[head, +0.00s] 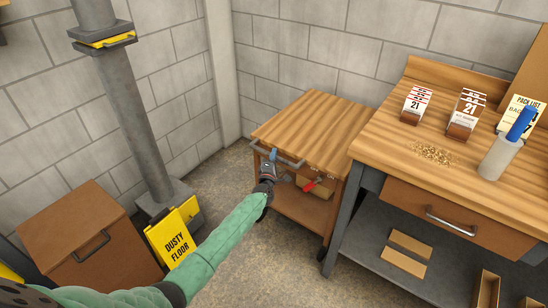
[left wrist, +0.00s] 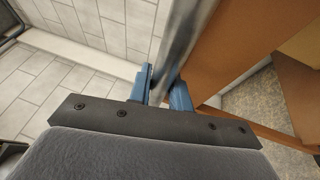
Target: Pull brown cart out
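The brown cart (head: 318,119) with a wooden top stands against the back wall, left of the workbench. A grey metal handle (head: 290,160) runs along its near side; the bar also shows in the left wrist view (left wrist: 184,40). My left gripper (head: 273,156) is at the handle's left part. In the left wrist view its blue fingers (left wrist: 162,90) lie on both sides of the bar, close against it, so it looks shut on the handle. My right gripper is not in view.
The workbench (head: 395,165) stands close to the cart's right side. A yellow "dusty floor" sign (head: 173,240), a grey post (head: 140,120) and a brown cabinet (head: 88,240) stand at left. The floor (head: 270,262) before the cart is clear.

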